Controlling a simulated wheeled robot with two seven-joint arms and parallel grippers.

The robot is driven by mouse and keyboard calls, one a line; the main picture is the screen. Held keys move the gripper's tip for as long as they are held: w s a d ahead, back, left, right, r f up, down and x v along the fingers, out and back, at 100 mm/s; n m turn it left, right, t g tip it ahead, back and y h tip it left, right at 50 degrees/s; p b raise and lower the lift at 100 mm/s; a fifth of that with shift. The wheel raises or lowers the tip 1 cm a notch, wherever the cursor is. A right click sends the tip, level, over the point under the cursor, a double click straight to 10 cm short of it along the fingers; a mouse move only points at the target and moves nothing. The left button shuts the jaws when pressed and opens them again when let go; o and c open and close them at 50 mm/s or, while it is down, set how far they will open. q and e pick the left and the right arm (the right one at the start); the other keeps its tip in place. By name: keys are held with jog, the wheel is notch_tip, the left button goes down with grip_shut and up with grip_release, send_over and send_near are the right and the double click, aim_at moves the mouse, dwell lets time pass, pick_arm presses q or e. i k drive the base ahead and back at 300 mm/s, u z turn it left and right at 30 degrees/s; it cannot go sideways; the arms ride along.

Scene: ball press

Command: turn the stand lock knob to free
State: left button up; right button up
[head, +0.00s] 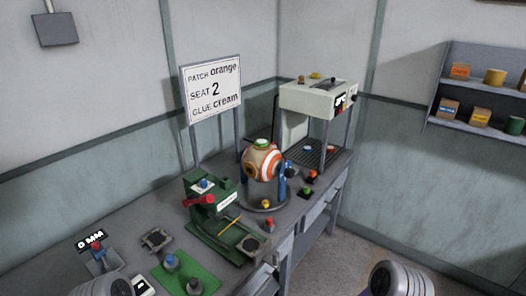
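A ball with orange and white panels and a green top (262,160) sits in a round stand (278,206) on the bench. Blue parts (282,188) stand at the ball's right side. A small yellow-orange knob (265,204) is at the front of the stand's base; it may be the lock knob, but no label is readable and its setting cannot be told. Neither gripper is in view. Only rounded grey parts of my arms show at the bottom edge, left and right, well apart from the stand.
A green press with a red handle (203,200) stands just left of the stand. A white machine (318,100) is behind right. A sign (212,90) reads patch orange, seat 2, glue cream. Red and green buttons (307,192) sit right of the stand. A wall shelf (480,95) holds containers.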

aim_at(265, 203)
jog(key=z, duration=1.55)
jog(key=i, duration=2.1)
jog(key=u, duration=3.3)
